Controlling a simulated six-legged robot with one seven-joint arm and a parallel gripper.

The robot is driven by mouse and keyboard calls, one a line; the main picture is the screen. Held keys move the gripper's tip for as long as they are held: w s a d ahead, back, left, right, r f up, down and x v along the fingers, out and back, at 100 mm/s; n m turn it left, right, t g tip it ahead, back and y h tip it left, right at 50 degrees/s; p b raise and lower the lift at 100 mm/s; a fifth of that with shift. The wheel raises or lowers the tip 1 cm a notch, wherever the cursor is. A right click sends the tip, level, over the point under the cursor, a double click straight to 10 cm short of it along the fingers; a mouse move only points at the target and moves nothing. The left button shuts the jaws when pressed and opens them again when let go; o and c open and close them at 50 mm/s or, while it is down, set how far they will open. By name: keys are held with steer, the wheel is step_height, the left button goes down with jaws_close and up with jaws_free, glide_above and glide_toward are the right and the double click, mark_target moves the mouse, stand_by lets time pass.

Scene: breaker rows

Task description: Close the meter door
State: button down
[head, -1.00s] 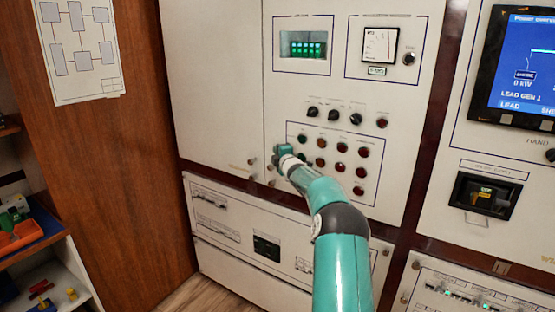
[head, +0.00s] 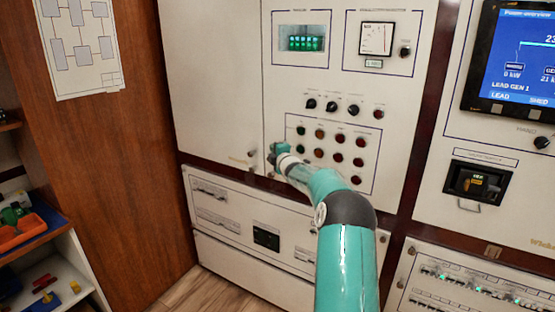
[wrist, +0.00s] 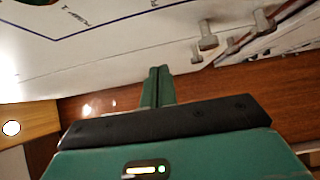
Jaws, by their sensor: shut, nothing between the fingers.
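The meter door (head: 350,88) is the pale panel in the middle of the head view, with a green display, a square meter, knobs and rows of round buttons. It looks flush or nearly flush with its neighbour; I cannot tell whether a small gap is left. My gripper (head: 277,150) is at the door's lower left corner, by its left edge. In the wrist view my gripper (wrist: 157,85) has its two fingers together and empty, below the pale panel face. I cannot tell whether they touch it. My arm hides part of the door's lower edge.
Small metal knobs (wrist: 207,38) project from the panels near my gripper. A drawer-like panel (head: 225,215) lies below the door. At right is a cabinet with a screen (head: 515,65). A wooden wall (head: 125,150) and shelves with coloured items (head: 35,230) are at left.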

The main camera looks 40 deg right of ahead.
steer(key=a+v, duration=0.1)
steer(key=v, duration=0.6)
steer(key=shift+a, duration=0.25)
steer(key=shift+r, duration=0.2)
